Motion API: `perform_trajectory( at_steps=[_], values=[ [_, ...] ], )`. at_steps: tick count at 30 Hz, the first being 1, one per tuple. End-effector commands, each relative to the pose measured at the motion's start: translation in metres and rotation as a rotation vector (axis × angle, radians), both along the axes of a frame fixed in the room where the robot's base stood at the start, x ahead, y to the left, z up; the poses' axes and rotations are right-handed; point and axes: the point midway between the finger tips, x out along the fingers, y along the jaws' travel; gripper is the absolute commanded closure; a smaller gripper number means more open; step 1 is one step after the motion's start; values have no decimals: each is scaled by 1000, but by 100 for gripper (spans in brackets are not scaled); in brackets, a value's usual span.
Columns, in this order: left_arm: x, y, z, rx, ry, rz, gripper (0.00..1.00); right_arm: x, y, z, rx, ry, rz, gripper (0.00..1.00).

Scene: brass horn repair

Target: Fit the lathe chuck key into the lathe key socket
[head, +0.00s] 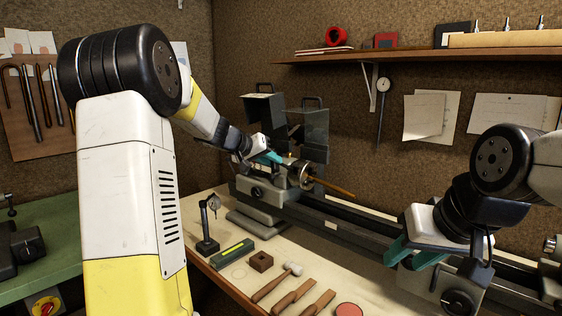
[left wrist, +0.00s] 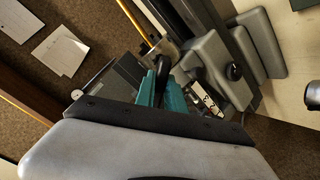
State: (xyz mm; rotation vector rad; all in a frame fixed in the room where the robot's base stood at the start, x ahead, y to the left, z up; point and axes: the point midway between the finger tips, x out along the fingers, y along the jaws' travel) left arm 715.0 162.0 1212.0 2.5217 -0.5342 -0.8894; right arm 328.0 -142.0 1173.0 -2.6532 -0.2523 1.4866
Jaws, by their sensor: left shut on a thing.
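My left gripper (head: 268,157) has teal fingers and is at the lathe's headstock, just left of the round metal chuck (head: 299,174). In the left wrist view its fingers (left wrist: 164,88) are shut on a dark, slim piece, which I take for the lathe chuck key (left wrist: 160,78). The key's far end reaches toward the chuck. The lathe key socket cannot be made out; fingers and key cover that area, and I cannot tell whether the key touches it. My right gripper (head: 436,250) is open and empty over the right part of the lathe bed.
A thin brass-coloured rod (head: 334,188) sticks out of the chuck to the right. A shelf (head: 420,55) runs above.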

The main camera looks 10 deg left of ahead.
Motion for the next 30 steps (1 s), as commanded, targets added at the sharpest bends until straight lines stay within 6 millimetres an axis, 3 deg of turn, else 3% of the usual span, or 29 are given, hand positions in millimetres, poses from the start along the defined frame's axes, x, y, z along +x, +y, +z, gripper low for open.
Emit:
perform_trajectory(
  at_steps=[30],
  values=[
    [21,-14,-14,-1,0,-1,100,0,0,0,0,0,0,62]
  ],
)
